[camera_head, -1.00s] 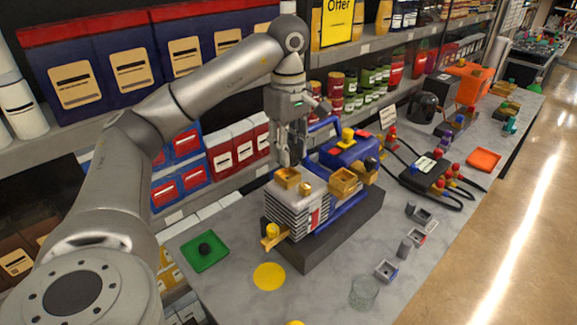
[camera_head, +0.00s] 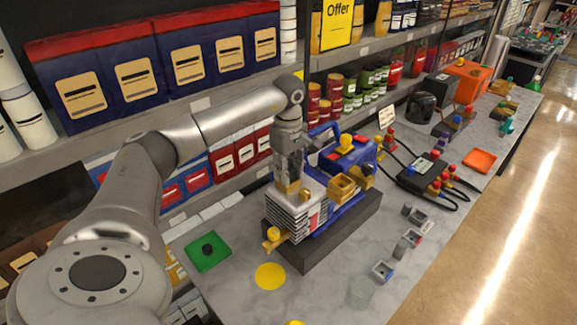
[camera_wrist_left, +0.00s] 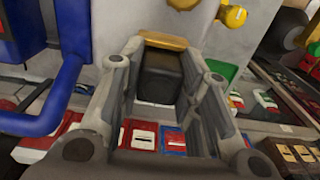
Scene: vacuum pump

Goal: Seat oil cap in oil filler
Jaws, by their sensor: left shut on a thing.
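My left gripper (camera_head: 288,186) points down over the near end of the pump (camera_head: 310,205). In the left wrist view its fingers (camera_wrist_left: 165,75) are shut on a dark block (camera_wrist_left: 160,78), which looks like the oil cap. A gold rim (camera_wrist_left: 165,40), probably the oil filler, lies right at the fingertips. In the head view a gold square part (camera_head: 281,185) shows at the fingertips, on the grey finned block. The fingers hide most of the cap there, and I cannot tell how deep it sits. My right gripper is not in view.
A yellow fitting (camera_head: 273,234) sticks out of the pump's near end. A green mat (camera_head: 209,262) with a dark round spot and a yellow disc (camera_head: 270,277) lie in front. The blue frame (camera_head: 357,205) stands close to the gripper. Small grey parts (camera_head: 382,272) lie to the right.

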